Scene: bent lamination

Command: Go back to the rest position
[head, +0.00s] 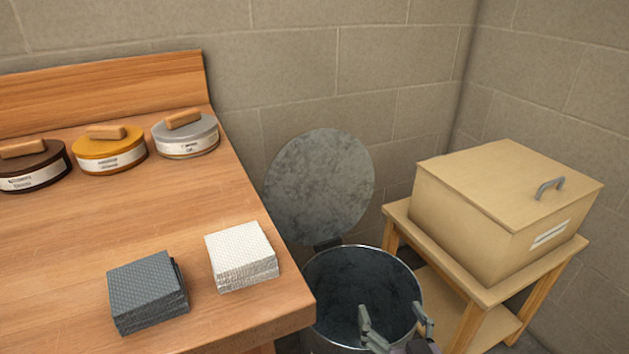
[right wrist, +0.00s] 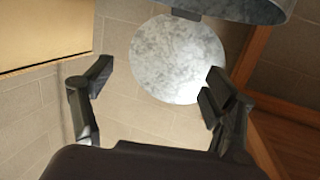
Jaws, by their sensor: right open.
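My right gripper (head: 394,322) is at the bottom of the head view, in front of the open metal bin (head: 345,278). Its fingers are apart and nothing is between them. In the right wrist view the gripper (right wrist: 155,85) also shows open and empty, with the bin's round grey lid (right wrist: 175,58) beyond the fingers. In the head view this lid stands raised behind the bin. The part of the bin's inside that shows is dark, and its bottom is partly hidden. My left gripper is not in view.
A wooden table (head: 130,215) on the left holds a dark grey stack (head: 147,290), a white stack (head: 241,255) and three round lidded containers, brown, yellow and grey (head: 186,137). A tan lidded box (head: 500,205) sits on a wooden stand (head: 480,290) to the right.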

